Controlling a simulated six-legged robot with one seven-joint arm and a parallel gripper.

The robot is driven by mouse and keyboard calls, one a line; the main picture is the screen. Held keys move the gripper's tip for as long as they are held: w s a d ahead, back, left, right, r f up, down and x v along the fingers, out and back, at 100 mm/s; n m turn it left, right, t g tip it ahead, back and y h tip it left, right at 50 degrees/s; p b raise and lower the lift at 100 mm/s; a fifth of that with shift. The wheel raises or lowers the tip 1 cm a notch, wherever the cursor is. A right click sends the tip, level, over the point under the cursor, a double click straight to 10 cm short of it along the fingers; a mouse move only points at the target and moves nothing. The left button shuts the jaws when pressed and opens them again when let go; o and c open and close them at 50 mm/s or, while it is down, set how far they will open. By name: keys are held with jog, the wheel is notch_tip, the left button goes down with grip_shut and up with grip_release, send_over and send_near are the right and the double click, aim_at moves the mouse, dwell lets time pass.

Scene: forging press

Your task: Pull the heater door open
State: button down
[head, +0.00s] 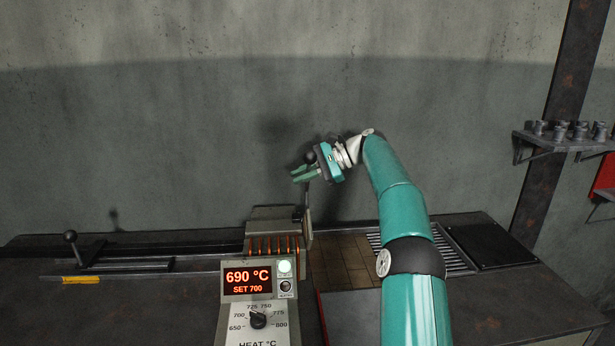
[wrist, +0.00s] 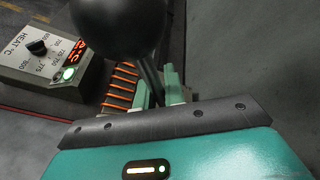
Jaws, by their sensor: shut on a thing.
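The heater (head: 273,228) is a grey box on the bench with a row of glowing orange coils (head: 273,246) on its front. A narrow upright plate, apparently the heater door (head: 308,228), stands at its right edge. A dark handle rod rises from there to a black ball knob (head: 311,157). My gripper (head: 304,174) is above the heater with its green fingers around the rod just below the knob. In the wrist view the knob (wrist: 118,24) is large and close, and the fingers (wrist: 160,92) are shut on the rod. The knob and fingers hide part of the heater there.
A control panel (head: 250,290) in front of the heater reads 690 °C, set 700, with a green lamp and a dial. A ball-ended lever (head: 71,238) stands at left. Tiles and a grate (head: 452,252) lie right of the heater. A shelf with small parts (head: 565,140) is far right.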

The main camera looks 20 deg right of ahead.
jog(key=shift+d, duration=0.1)
dwell(0.4)
jog(key=c, duration=1.5)
grip_release()
jog(key=shift+r, duration=0.1)
